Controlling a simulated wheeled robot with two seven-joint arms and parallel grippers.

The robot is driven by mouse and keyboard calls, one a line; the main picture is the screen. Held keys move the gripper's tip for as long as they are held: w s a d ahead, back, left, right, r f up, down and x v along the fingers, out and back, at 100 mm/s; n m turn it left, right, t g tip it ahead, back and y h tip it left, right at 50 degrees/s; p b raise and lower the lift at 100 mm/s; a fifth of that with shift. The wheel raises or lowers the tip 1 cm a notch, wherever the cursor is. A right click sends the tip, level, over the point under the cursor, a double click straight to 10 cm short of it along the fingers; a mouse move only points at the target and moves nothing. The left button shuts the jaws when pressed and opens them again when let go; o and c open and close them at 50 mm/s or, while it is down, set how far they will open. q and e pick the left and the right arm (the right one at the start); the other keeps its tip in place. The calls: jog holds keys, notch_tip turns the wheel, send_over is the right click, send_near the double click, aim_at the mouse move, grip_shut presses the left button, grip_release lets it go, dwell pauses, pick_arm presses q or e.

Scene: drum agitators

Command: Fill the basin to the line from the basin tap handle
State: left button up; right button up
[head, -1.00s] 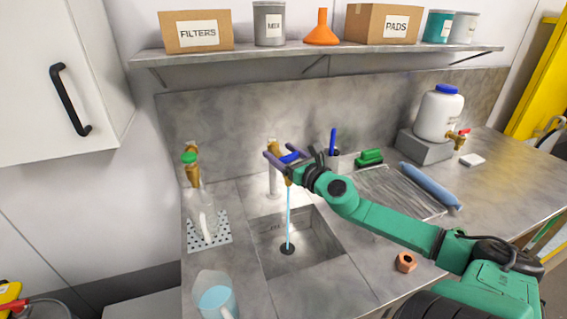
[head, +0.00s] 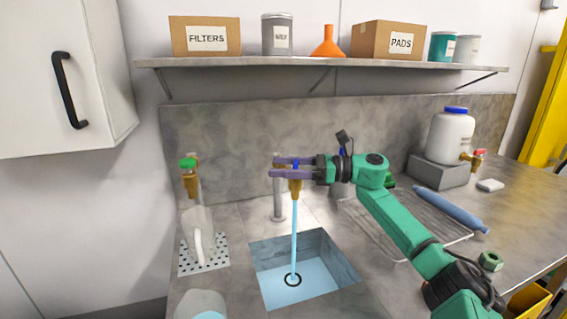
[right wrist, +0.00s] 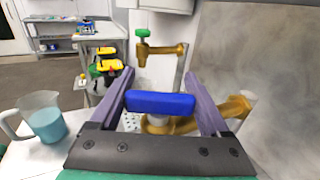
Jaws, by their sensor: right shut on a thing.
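The basin (head: 343,262) is sunk in the grey counter. Pale blue water covers its floor, and a dark drain ring shows through; I cannot make out a fill line. A thick blue stream falls into it from the brass basin tap (head: 295,188) on a steel post. My right gripper (head: 285,167) reaches in from the right, its purple fingers at the tap's blue handle. In the right wrist view the blue bar handle (right wrist: 160,102) lies between the fingers, which are shut on it. My left gripper is not in view.
A green-handled tap (head: 189,167) stands over a clear jug (head: 197,229) on a perforated plate at left. Another jug (head: 200,303) holding blue liquid is at the bottom edge. A ribbed drainboard (head: 400,222) and white tank (head: 450,137) are right. A shelf (head: 320,62) runs above.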

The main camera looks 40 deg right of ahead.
jog(key=shift+s+r+n+g+y+p, duration=0.1)
jog(key=shift+r+n+g+y+p, duration=0.15)
jog(key=shift+n+g+y+p, duration=0.3)
jog(key=o, duration=1.2)
jog(key=shift+a+f, duration=0.1)
jog(key=shift+f, duration=0.1)
